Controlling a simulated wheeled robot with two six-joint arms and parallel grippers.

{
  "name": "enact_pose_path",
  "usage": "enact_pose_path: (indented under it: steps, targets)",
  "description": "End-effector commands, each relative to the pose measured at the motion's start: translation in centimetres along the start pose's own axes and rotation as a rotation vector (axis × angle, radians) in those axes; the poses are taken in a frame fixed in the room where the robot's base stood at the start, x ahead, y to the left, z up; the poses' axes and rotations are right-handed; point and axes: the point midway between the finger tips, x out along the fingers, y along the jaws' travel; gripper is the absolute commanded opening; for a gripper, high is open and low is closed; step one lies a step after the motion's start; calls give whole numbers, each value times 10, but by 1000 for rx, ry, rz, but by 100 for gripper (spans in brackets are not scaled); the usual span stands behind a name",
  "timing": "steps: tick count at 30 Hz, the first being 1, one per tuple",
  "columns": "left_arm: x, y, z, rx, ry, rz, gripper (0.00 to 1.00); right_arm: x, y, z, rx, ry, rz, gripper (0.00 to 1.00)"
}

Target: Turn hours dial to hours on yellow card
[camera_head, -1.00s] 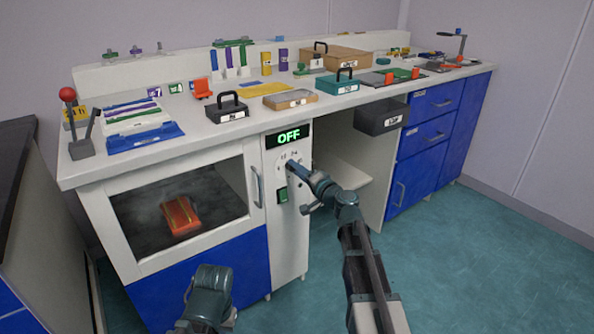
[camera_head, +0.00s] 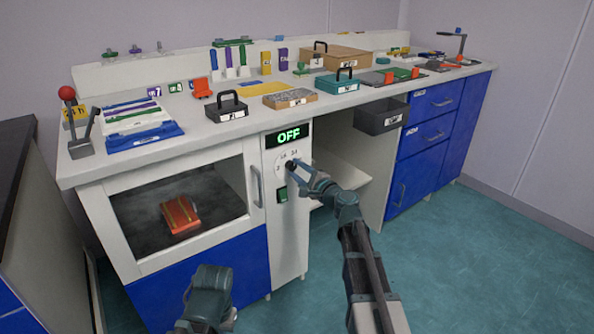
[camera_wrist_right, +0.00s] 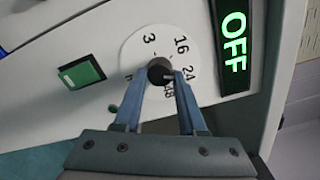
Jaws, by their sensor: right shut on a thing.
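The hours dial (camera_wrist_right: 136,52) is a white disc with printed numbers such as 3, 16 and 24 on the oven's control panel; in the head view the dial (camera_head: 282,158) is partly covered. My right gripper (camera_wrist_right: 165,75) is shut on its dark round knob (camera_wrist_right: 159,66), one finger on each side. In the head view the right gripper (camera_head: 293,166) reaches the dial from the right. A yellow card (camera_head: 76,112) with dark writing stands at the bench's left end, too small to read. My left gripper (camera_head: 188,292) hangs low in front of the oven, its fingers unclear.
A green-lit OFF display (camera_head: 288,135) sits above the dial, and a green switch (camera_head: 281,195) below it. The oven door (camera_head: 130,258) is shut, with an orange-red object (camera_head: 180,215) behind its glass. Boxes and tools crowd the bench top.

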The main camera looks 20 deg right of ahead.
Motion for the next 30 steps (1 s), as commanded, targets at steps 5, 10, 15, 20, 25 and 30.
enact_pose_path:
  steps: [5, 10, 15, 20, 25, 30]
  targets:
    - [0, 0, 0, 0, 0, 0, 0, -1, 0, -1, 61, 2, 0, 0]
    - [0, 0, 0, 0, 0, 0, 0, -1, 1, -1, 91, 2, 0, 0]
    - [1, 0, 0, 0, 0, 0, 0, -1, 1, -1, 100, 2, 0, 0]
    - [1, 0, 0, 0, 0, 0, 0, -1, 1, -1, 100, 2, 0, 0]
    - [1, 0, 0, 0, 0, 0, 0, -1, 1, -1, 99, 2, 0, 46]
    - [0, 0, 0, 0, 0, 0, 0, -1, 1, 0, 100, 1, 0, 70]
